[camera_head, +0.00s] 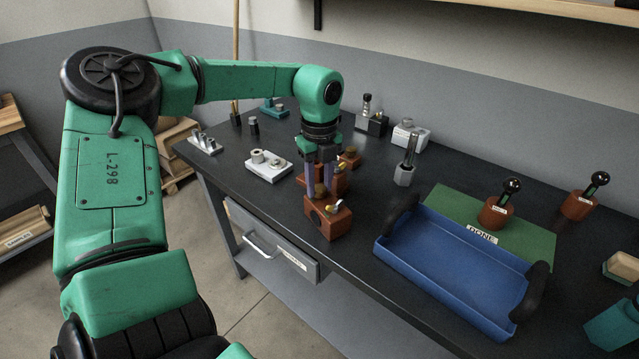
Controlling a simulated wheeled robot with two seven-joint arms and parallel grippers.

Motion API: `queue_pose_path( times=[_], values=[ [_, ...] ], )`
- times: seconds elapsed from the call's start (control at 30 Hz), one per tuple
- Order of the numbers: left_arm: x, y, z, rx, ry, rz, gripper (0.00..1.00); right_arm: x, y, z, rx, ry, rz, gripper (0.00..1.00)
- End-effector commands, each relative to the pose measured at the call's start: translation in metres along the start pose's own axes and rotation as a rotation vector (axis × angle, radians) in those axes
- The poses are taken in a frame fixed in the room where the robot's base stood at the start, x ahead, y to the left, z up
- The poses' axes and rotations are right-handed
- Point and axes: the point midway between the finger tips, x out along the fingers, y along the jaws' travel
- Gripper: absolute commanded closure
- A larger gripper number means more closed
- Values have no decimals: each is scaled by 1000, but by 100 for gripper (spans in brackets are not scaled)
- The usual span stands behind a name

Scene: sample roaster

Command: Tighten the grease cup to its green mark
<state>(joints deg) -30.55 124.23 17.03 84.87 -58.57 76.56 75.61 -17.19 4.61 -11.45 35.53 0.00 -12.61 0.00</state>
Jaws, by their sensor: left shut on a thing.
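My left gripper (319,180) reaches down from above onto the rust-brown blocks near the middle of the table. Its fingers are shut on a small brass-coloured cap, which looks like the grease cup (321,190), at the top of the front brown block (327,220). A small yellow and pale fitting (334,205) shows on that block's side. The fingers partly hide the cup and the brown parts behind it. I cannot make out a green mark on the cup. My right gripper is not in view.
A blue tray (440,279) with black handles stands right of the block, partly over a green mat (540,240) labelled DONE. A pale plate with metal parts (268,171) lies left. A drawer (272,246) hangs below.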

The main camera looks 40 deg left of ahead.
Motion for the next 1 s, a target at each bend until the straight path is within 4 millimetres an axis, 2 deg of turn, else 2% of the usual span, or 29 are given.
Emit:
queue_pose_path(
  times=[0.27,0.5,0.9,1.0],
  values=[
    [1,-1,0,170,-1,-2,100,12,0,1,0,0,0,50],
    [1,-1,0,390,-1,-2,100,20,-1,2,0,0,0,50],
    [0,0,0,763,-1,-1,100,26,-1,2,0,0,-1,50],
    [-1,0,0,799,-1,-1,100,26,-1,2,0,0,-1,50]
  ],
)
